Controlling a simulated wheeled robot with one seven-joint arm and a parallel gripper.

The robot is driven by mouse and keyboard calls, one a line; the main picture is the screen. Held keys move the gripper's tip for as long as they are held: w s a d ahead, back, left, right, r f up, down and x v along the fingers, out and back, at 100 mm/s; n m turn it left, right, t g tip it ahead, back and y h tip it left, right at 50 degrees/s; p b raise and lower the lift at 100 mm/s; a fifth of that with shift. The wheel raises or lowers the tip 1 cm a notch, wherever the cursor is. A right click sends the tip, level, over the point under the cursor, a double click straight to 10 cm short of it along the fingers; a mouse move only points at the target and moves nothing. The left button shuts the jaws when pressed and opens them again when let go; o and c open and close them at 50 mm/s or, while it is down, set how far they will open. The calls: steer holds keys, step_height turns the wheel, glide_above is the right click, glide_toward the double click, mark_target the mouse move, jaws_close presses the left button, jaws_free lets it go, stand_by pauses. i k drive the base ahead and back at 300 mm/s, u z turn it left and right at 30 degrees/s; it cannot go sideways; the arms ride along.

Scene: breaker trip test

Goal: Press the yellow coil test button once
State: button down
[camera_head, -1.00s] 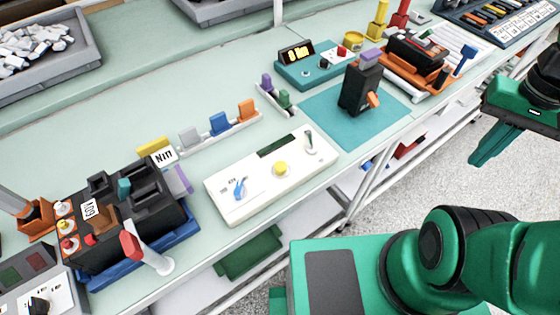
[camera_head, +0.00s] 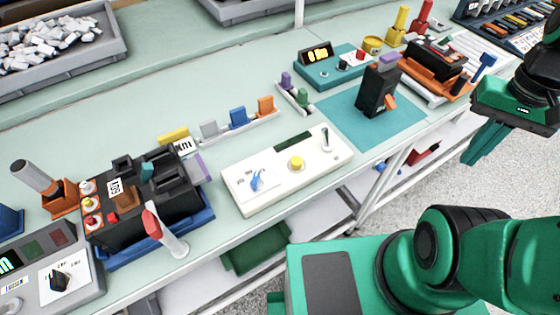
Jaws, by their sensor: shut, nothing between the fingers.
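The yellow button (camera_head: 296,163) is a round knob on top of a white test box (camera_head: 270,184) near the front edge of the bench. My gripper (camera_head: 480,148) is at the right, beyond the bench's front edge and over the floor. Its green fingers are together and point down and left, with nothing held. It is well apart from the white box and the button.
A black breaker (camera_head: 145,195) in a blue tray with a red-tipped lever stands left of the white box. A small black breaker (camera_head: 378,90) stands on a teal mat (camera_head: 345,118) to the right. Small coloured blocks on a rail (camera_head: 238,118) lie behind. Bare bench (camera_head: 120,105) lies behind left.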

mark_target(296, 162)
steer(key=u, duration=1.9)
steer(key=k, duration=1.9)
steer(key=z, duration=1.05)
steer(key=i, duration=1)
steer(key=u, duration=0.1)
